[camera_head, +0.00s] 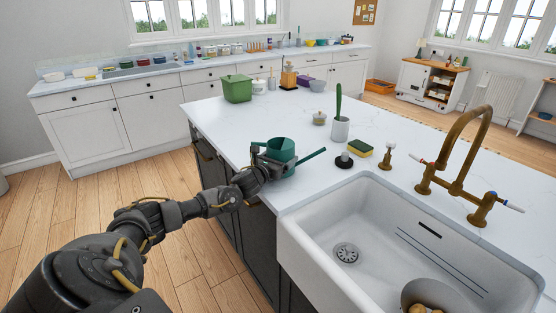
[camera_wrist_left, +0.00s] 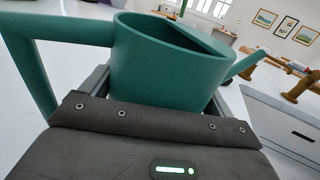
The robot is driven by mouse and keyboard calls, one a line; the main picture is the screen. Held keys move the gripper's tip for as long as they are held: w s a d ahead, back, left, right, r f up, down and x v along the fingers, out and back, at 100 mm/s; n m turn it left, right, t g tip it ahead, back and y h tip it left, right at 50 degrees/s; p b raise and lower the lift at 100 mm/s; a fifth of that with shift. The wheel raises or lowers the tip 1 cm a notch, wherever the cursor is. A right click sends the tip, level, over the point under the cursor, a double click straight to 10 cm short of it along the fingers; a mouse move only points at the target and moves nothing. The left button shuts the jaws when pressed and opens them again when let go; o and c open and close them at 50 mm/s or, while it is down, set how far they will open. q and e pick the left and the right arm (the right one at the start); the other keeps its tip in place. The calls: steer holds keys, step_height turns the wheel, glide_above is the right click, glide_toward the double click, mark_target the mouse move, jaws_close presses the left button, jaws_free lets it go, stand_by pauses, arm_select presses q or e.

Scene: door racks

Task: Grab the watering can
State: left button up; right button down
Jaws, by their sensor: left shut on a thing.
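The teal watering can (camera_head: 281,150) is on the near left part of the white island counter in the head view, its spout pointing right. In the left wrist view the watering can (camera_wrist_left: 165,65) fills the middle, with its handle at the left and its spout at the right. My left gripper (camera_head: 268,163) reaches in from the left and is shut on the can's body, with a finger on each side. The can looks upright; I cannot tell whether its base touches the counter. My right gripper is not in view.
A white sink (camera_head: 390,240) with a brass faucet (camera_head: 462,150) is to the right. A sponge (camera_head: 360,148), a dark round brush (camera_head: 344,161) and a white cup (camera_head: 340,129) stand behind the sink. A green bin (camera_head: 237,88) stands at the far left.

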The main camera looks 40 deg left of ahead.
arm_select(q)
steer(key=shift+r, duration=0.2)
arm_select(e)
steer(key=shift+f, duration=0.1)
arm_select(q)
steer(key=shift+r+b, duration=0.6)
steer(key=shift+r, duration=0.5)
steer(key=s+a+r+b, duration=0.2)
steer(key=s+r+b, duration=0.2)
steer(key=s+r, duration=0.6)
steer(key=s, duration=0.3)
steer(key=shift+s+a+r, duration=0.15)
steer(key=shift+s+r, duration=0.05)
steer(key=shift+s, duration=0.15)
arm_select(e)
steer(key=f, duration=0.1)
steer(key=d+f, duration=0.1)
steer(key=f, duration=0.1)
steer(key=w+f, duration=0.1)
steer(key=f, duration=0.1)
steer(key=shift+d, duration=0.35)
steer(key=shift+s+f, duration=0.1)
